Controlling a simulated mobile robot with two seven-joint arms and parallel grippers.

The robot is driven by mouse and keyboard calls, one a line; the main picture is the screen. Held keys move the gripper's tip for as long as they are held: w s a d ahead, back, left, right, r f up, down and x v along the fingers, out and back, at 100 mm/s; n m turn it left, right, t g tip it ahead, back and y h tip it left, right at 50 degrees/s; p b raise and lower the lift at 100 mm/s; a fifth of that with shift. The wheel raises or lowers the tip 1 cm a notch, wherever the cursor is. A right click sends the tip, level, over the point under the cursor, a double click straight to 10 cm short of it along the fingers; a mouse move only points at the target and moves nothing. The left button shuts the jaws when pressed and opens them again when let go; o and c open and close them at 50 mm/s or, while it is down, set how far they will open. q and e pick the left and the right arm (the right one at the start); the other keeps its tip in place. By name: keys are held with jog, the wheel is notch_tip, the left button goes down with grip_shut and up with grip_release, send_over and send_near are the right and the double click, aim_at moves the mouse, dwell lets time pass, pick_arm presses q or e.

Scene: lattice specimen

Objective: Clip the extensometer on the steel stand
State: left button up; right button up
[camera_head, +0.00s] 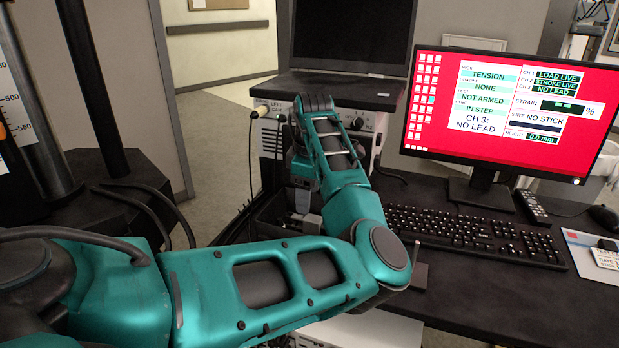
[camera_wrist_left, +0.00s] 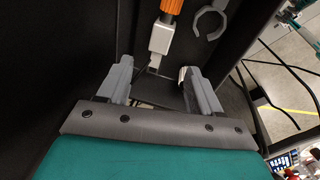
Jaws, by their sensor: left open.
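My left gripper (camera_wrist_left: 156,68) is open and empty in the left wrist view, with its two grey fingers apart. A pale metal block (camera_wrist_left: 159,38) with an orange grip (camera_wrist_left: 173,6) lies just beyond the fingertips, roughly in line with the gap. It may be part of the extensometer; I cannot tell for sure. An open grey ring clip (camera_wrist_left: 211,19) is to its right. In the head view my left arm bends over the desk, and the gripper (camera_head: 304,200) is largely hidden low behind the forearm. I cannot make out the steel stand. My right gripper is not in view.
A dark bin (camera_head: 268,214) is beside the arm, with cables (camera_head: 252,150) hanging from the console (camera_head: 360,122). A red monitor (camera_head: 510,115), keyboard (camera_head: 470,232) and mouse (camera_head: 604,217) occupy the desk. The test frame's columns (camera_head: 40,100) stand at left.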

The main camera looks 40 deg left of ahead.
aim_at(306, 217)
pick_arm(q)
jog(key=f, duration=0.4)
jog(key=a+f+b, duration=0.1)
jog(key=shift+w+f, duration=0.25)
jog(key=shift+f, duration=0.15)
jog(key=shift+w+f, duration=0.1)
jog(key=shift+f, duration=0.5)
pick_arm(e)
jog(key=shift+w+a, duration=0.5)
pick_arm(q)
jog(key=shift+c, duration=0.2)
